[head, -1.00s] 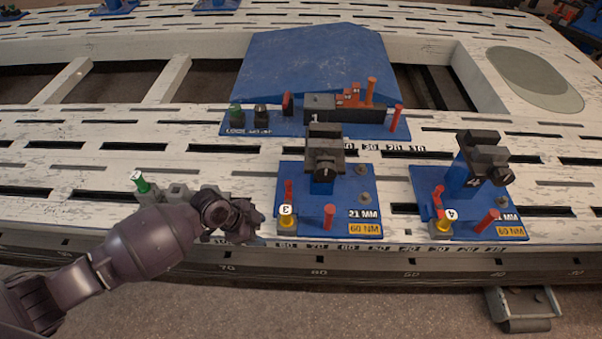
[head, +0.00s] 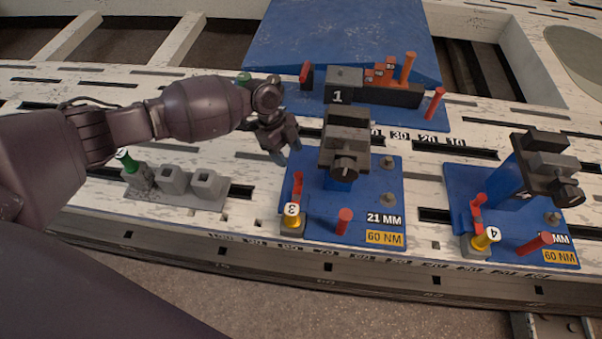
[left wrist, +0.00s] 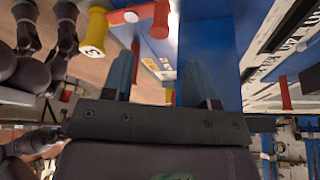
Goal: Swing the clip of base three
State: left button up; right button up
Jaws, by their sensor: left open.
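Base three is a blue plate (head: 362,215) with "21 MM" and "60 NM" labels. It carries a dark clamp block (head: 345,140) on a blue post, a yellow knob marked 3 (head: 292,222), a red clip (head: 298,185) and a separate red peg (head: 343,221). My left gripper (head: 283,150) is open and empty, above the plate's back left corner, left of the clamp block. In the left wrist view its two fingers (left wrist: 158,78) stand apart, with the yellow knob (left wrist: 94,32) and the red clip (left wrist: 132,15) beyond them. My right gripper is not seen.
Base four (head: 510,225) stands to the right with its own clamp and red pegs. Base one (head: 375,92) lies behind. A grey holder (head: 178,185) with a green knob is on the left. Bare white bench separates bases three and four.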

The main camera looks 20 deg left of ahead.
aim_at(297, 174)
pick_arm(q)
jog(key=b+x, duration=0.2)
jog(key=x, duration=0.6)
jog(key=shift+s+f, duration=0.1)
jog(key=shift+f, duration=0.15)
jog(key=shift+d+f, duration=0.15)
jog(key=shift+f, duration=0.15)
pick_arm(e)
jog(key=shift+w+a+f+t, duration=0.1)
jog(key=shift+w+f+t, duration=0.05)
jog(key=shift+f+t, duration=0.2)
pick_arm(q)
jog(key=shift+c, duration=0.5)
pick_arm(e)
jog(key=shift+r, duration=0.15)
pick_arm(q)
jog(key=c, duration=0.8)
